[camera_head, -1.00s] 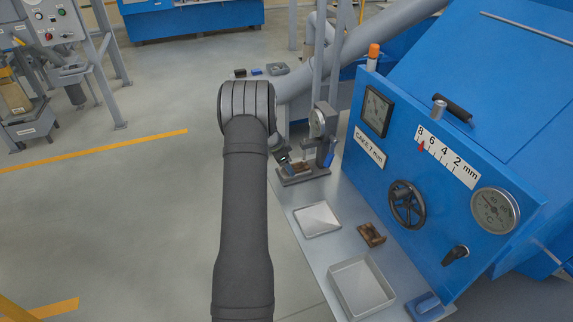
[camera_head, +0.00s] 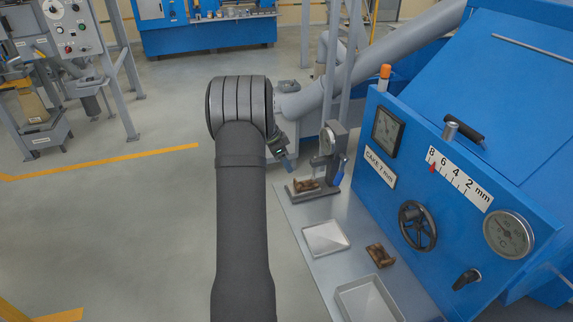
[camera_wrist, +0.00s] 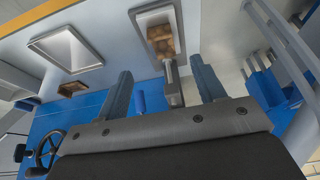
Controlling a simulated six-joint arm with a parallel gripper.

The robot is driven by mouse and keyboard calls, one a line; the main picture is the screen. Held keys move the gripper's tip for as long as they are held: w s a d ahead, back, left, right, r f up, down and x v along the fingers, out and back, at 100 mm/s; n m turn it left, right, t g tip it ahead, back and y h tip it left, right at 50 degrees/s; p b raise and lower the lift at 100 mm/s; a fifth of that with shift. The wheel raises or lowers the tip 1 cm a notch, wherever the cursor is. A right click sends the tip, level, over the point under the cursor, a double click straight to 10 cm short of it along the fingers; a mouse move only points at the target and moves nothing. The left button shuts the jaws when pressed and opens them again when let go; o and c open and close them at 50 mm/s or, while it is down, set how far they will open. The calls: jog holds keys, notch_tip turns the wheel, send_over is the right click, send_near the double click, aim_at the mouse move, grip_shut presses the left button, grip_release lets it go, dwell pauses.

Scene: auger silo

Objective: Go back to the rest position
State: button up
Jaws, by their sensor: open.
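My gripper (camera_head: 284,158) is open and empty, in the air just left of the gauge stand (camera_head: 330,150) in the head view. In the wrist view, its two blue-grey fingers (camera_wrist: 161,70) are spread apart with nothing held between them. A brown piece of cake (camera_head: 306,185) lies on the base of the gauge stand. It also shows on the stand base in the wrist view (camera_wrist: 162,40), beyond the fingertips. The stand has a round dial and a blue lever (camera_head: 338,175). My arm's dark links fill the middle of the head view.
On the grey bench are a shallow tray (camera_head: 326,238), a second brown piece (camera_head: 380,255) and a deeper tray (camera_head: 368,300). The blue press panel with handwheel (camera_head: 417,226) and dials stands at right. A grey pipe (camera_head: 370,62) runs behind. Open floor lies left.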

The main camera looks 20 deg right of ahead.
aim_at(296, 182)
jog(key=x, duration=1.2)
jog(key=shift+d+f, duration=0.1)
jog(key=shift+f, duration=0.1)
jog(key=shift+w+r, duration=0.1)
jog(key=shift+r, duration=0.7)
jog(key=shift+a+r, duration=0.1)
jog(key=shift+a, duration=1.05)
jog(key=shift+a+r, duration=0.1)
jog(key=shift+a, duration=0.55)
